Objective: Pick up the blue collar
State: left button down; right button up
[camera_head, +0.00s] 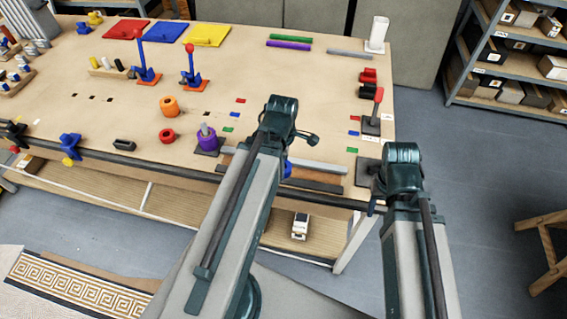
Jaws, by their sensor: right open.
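A small blue piece (288,168), possibly the blue collar, shows beside my left arm near the table's front edge. The arm hides most of it, so its full shape cannot be told. My right gripper (374,196) is open, small and dark, at the table's front right corner, to the right of the blue piece and apart from it. A purple collar (208,142) sits around a grey peg. An orange collar (169,106) and a red collar (167,136) lie to its left.
Red and blue levers (145,60) stand toward the back left, and a red-handled lever (377,103) stands at the right edge. Coloured panels (165,32) lie at the back. A grey bar (318,165) lies near the front edge. The table's middle is mostly clear.

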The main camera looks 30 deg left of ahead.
notch_tip(320, 180, up, 6)
jog(key=p, duration=0.5)
jog(key=shift+r+p, duration=0.15)
jog(key=shift+p, duration=0.25)
